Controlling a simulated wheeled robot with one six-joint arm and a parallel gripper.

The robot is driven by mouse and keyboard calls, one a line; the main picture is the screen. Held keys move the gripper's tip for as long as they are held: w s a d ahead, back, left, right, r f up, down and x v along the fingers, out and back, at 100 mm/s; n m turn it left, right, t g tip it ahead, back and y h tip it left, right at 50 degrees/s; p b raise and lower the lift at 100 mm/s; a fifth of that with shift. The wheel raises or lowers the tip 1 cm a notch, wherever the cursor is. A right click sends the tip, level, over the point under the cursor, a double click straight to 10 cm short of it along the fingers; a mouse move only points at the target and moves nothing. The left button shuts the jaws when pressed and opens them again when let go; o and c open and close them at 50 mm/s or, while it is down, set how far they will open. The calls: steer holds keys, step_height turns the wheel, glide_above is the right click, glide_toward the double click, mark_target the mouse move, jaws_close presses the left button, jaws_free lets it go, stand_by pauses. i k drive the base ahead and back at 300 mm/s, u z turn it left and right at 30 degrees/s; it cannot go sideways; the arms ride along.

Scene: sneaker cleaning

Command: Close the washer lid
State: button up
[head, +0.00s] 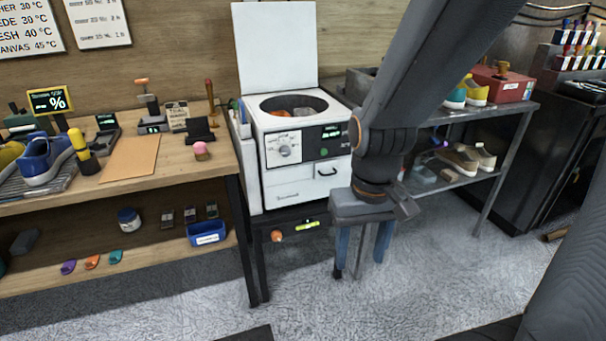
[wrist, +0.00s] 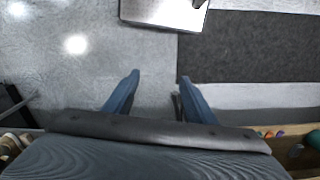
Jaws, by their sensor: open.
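The white washer (head: 305,186) stands between the workbench and a metal shelf in the head view. Its flat white lid (head: 277,45) stands open, upright at the back of the machine. The round drum opening on top is uncovered, with something orange and other items inside. My gripper (head: 362,262) points down in front of the washer's right side, below its top and well away from the lid. Its blue fingers are apart and empty, over bare floor. They also show in the wrist view (wrist: 159,82), where neither washer nor lid can be made out.
The wooden workbench (head: 130,172) on the left holds shoes, a brown sheet and small tools. A metal shelf (head: 450,182) with shoes and a red box (head: 503,84) stands on the right. The grey floor (head: 310,285) in front is mostly clear.

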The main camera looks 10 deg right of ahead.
mark_target(275, 43)
steer(key=k, duration=0.6)
steer(key=z, duration=0.55)
steer(key=i, duration=1.35)
steer(key=u, duration=0.1)
